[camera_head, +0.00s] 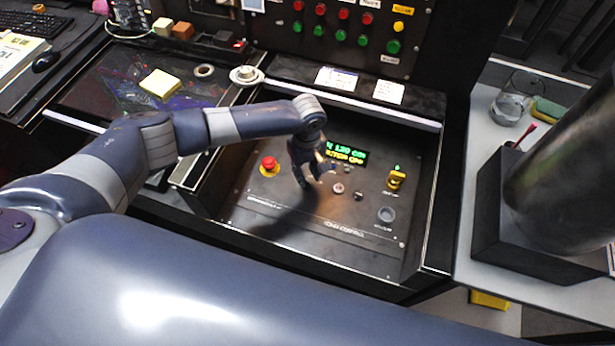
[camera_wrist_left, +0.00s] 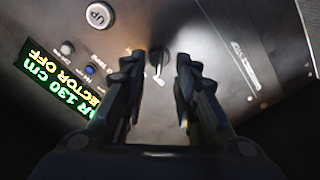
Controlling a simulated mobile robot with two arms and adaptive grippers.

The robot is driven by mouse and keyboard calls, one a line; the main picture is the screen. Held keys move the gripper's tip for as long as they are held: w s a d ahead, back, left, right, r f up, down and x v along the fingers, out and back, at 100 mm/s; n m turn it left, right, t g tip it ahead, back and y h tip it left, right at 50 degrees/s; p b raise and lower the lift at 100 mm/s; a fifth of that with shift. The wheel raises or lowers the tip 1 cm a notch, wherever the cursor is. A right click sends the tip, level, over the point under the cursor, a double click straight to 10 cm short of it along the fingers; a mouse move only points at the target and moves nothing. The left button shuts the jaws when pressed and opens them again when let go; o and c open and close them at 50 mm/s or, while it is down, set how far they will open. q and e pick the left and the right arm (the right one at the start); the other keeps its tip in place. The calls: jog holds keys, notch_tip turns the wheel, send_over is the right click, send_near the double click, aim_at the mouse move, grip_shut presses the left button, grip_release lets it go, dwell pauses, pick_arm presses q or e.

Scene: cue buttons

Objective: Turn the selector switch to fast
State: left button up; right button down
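My left gripper (camera_head: 316,178) hangs over the dark control panel (camera_head: 300,236). In the left wrist view my left gripper (camera_wrist_left: 160,75) has its fingers apart, with a small dark selector switch (camera_wrist_left: 157,62) showing in the gap between the fingertips. I cannot tell how far the tips are above the panel. The switch has a light pointer mark. In the head view the gripper appears to hide it. The green and yellow display (camera_head: 346,154) reads 130 cm and selector off; it also shows in the left wrist view (camera_wrist_left: 62,87). My right gripper is not in view.
A red mushroom button (camera_head: 269,166) is left of my gripper. A raised frame edges the panel.

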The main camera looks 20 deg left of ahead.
aim_at(307, 182)
pick_arm(q)
notch_tip(307, 182, down, 3)
jog(key=shift+r, duration=0.2)
jog(key=shift+f, duration=0.6)
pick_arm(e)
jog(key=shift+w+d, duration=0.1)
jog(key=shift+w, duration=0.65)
pick_arm(q)
grip_shut()
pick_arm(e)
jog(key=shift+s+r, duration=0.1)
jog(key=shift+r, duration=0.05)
